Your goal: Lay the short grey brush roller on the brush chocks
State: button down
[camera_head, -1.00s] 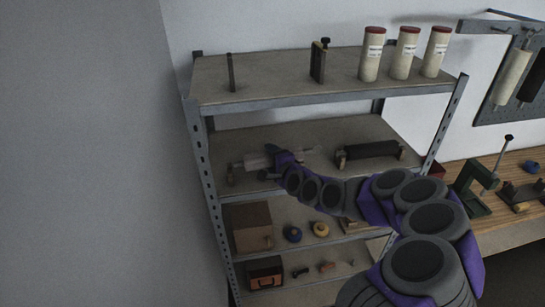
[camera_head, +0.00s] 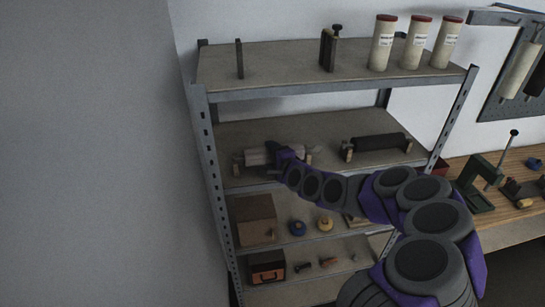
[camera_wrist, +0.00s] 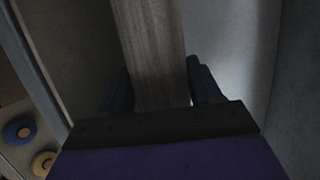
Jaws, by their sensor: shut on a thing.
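The short grey brush roller (camera_head: 258,155) is at the left of the second shelf from the top. It also fills the upper middle of the wrist view (camera_wrist: 150,50). My gripper (camera_head: 279,156) is shut around it near its right part, with one dark finger on each side in the wrist view (camera_wrist: 160,85). Small brown brush chocks show at the roller's left end (camera_head: 238,162) and near its right end (camera_head: 308,156). The roller lines up with them, but I cannot tell whether it rests in them. My gripper partly hides its right end.
A longer black roller (camera_head: 376,143) lies on its own supports to the right on the same shelf. The top shelf (camera_head: 270,66) is close above, with several bottles at its right. Below are a brown box (camera_head: 253,218) and blue and yellow rings.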

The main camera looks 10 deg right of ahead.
jog(key=shift+a+f, duration=0.1)
jog(key=shift+a, duration=0.15)
jog(key=shift+d+b, duration=0.25)
jog(key=shift+b, duration=0.2)
jog(key=shift+c, duration=1.6)
grip_release()
jog(key=shift+o, duration=0.9)
jog(key=shift+a, duration=0.1)
jog(key=shift+s, duration=0.1)
